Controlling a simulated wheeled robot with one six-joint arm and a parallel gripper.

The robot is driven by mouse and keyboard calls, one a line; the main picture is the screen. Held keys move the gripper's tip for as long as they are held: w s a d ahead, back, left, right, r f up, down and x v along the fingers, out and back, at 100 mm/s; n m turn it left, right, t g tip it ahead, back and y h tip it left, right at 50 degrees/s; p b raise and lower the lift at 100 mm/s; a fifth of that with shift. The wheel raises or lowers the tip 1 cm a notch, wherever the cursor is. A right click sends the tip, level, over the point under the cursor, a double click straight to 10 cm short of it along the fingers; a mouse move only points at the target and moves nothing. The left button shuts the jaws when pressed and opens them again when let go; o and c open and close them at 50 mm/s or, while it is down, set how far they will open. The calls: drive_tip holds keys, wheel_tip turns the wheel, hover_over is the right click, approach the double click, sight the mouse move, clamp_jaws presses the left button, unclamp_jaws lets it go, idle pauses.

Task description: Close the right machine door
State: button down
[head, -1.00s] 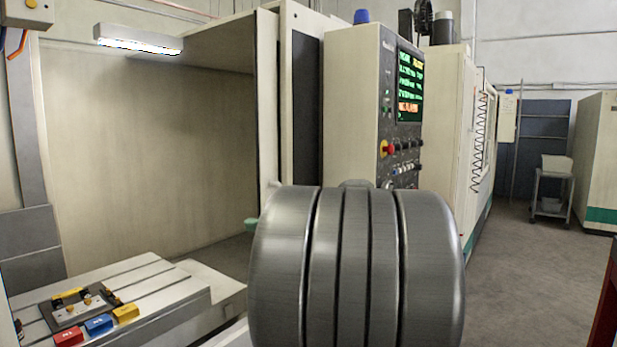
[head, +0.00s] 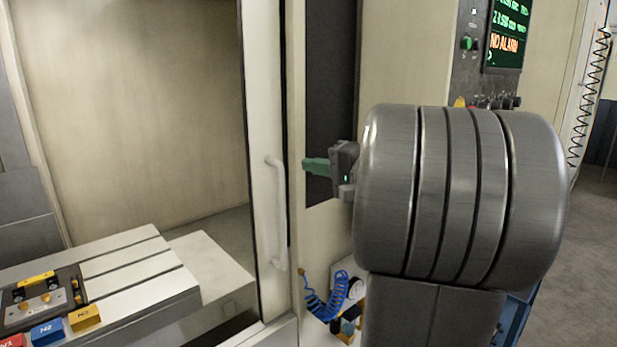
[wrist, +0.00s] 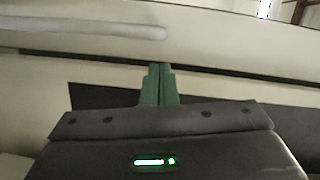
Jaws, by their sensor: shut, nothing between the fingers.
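The right machine door (head: 262,90) is a cream panel edge with a white vertical bar handle (head: 277,215). It stands at the right side of a wide opening into the machine, left of my arm. My gripper (head: 305,163) has green fingers, pressed together and empty. In the head view they point left, just right of the handle's upper end. In the wrist view, the shut fingers (wrist: 158,68) point at a cream surface, and the handle (wrist: 90,35) lies ahead and to the left, apart from the fingertips. My arm hides part of the machine front.
Inside the opening is a slotted table (head: 130,265) with a fixture and red, blue (head: 47,332) and yellow (head: 86,317) blocks. A control panel (head: 470,60) is at upper right. A coiled blue hose (head: 325,303) hangs below my gripper.

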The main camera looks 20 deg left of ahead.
sight(294, 161)
drive_tip(key=p+x, duration=0.1)
drive_tip(key=x, duration=0.4)
drive_tip(key=shift+a+r, duration=0.2)
drive_tip(key=shift+w+a+f+p, duration=0.2)
drive_tip(key=shift+a+p, duration=0.1)
drive_tip(key=shift+a, duration=0.15)
